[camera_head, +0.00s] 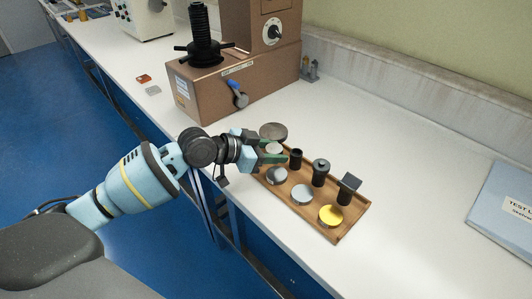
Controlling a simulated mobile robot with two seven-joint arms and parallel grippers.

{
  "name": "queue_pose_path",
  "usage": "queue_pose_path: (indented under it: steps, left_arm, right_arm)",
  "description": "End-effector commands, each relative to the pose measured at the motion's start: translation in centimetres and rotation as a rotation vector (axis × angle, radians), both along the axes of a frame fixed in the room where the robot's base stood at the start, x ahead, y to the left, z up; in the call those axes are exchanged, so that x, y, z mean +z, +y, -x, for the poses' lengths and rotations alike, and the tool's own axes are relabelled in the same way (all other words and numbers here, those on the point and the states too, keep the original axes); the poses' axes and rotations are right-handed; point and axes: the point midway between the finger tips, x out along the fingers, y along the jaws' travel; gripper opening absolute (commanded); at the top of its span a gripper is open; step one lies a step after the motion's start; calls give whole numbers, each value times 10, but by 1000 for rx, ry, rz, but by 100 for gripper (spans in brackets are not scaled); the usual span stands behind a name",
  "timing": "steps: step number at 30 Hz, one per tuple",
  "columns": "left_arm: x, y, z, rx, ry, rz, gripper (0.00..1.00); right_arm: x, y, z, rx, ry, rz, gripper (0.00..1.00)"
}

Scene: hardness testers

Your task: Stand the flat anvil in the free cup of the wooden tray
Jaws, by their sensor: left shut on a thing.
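The wooden tray (343,234) lies on the white bench, with its left end beneath my left gripper (274,151). The gripper's green fingers are shut on what looks like the flat anvil, whose round grey top (273,131) shows just beyond the fingers. The fingers hide much of its lower part, and I cannot tell whether it touches the tray. A narrow black cylinder (296,158), a ring-topped dark piece (320,170) and a square-topped dark piece (348,188) stand in the tray's back row. I cannot make out the free cup. My right gripper is out of view.
Discs line the tray's front, including a grey one (302,194) and a yellow one (331,215). A brown tester (235,84) with a black screw stands behind left. A blue-grey folder (504,203) lies at right. Bench space between tray and folder is clear.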

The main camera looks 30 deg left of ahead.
Motion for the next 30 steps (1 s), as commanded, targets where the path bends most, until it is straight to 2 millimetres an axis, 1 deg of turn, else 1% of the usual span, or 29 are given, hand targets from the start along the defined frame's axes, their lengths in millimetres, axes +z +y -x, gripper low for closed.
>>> queue_pose_path:
  steps: [5,18,24,30]
  left_arm:
    - [-1,-11,-12,-1,-3,3,20]
    - [-1,-34,-40,-1,-2,2,20]
    - [0,-40,-48,0,-3,1,20]
    - [-1,-42,-50,-1,-1,2,20]
  right_arm:
    - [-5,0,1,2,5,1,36]
    - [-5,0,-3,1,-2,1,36]
    - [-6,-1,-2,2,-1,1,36]
    - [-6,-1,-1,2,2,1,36]
